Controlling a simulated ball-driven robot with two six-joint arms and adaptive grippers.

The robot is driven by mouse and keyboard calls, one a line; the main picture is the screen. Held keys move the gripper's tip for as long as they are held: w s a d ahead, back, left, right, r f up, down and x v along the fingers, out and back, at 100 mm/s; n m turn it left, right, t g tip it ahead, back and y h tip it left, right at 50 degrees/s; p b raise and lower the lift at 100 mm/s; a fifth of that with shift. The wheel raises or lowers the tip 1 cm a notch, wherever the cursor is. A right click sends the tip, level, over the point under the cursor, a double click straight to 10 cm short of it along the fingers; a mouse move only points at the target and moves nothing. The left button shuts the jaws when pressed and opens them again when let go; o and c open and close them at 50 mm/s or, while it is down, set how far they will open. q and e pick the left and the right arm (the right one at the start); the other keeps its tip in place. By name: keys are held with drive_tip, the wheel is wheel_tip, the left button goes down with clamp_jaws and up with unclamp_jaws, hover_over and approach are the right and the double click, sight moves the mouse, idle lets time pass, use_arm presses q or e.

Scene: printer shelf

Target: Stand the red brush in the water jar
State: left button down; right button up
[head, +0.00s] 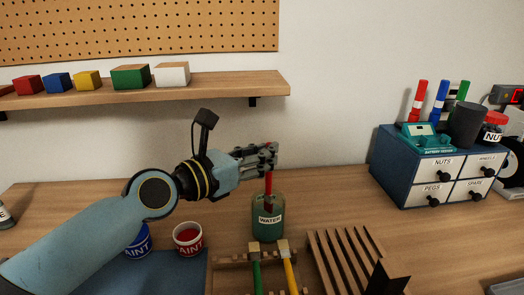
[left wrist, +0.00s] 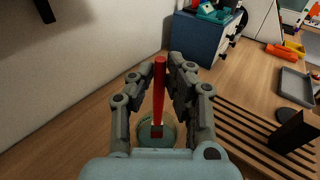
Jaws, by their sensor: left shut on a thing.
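The red brush (head: 268,186) is upright, its upper part between the fingers of my left gripper (head: 271,157), which is shut on it. The water jar (head: 268,228), green and labelled WATER, stands on the bench directly below. The brush's lower end reaches into the jar's mouth; whether it touches the bottom is hidden. In the left wrist view the brush (left wrist: 159,88) runs down between the fingers to the round jar opening (left wrist: 144,136). My right gripper is not in view.
A wooden holder with a green-handled brush (head: 256,272) and a yellow-handled brush (head: 289,272) stands in front of the jar. A slatted rack (head: 340,258) is to its right. Red (head: 187,240) and blue (head: 137,240) paint pots stand left. A drawer cabinet (head: 392,168) is at right.

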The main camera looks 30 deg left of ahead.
sight(266, 175)
use_arm(q)
drive_tip(key=shift+f+b, duration=1.95)
drive_tip(key=shift+f, duration=0.7)
drive_tip(key=c, duration=1.2)
unclamp_jaws()
drive_tip(key=shift+s+a+r+p, duration=0.25)
drive_tip(key=shift+s+r+p, duration=0.2)
drive_tip(key=shift+s, duration=0.35)
drive_tip(key=shift+s+a+r+p, duration=0.2)
drive_tip(key=shift+s+r+p, duration=0.2)
drive_tip(key=shift+s, duration=0.4)
drive_tip(key=shift+s+a+r+p, duration=0.3)
drive_tip(key=shift+s+p, duration=0.2)
drive_tip(key=shift+s, duration=0.3)
drive_tip(key=shift+r, duration=0.1)
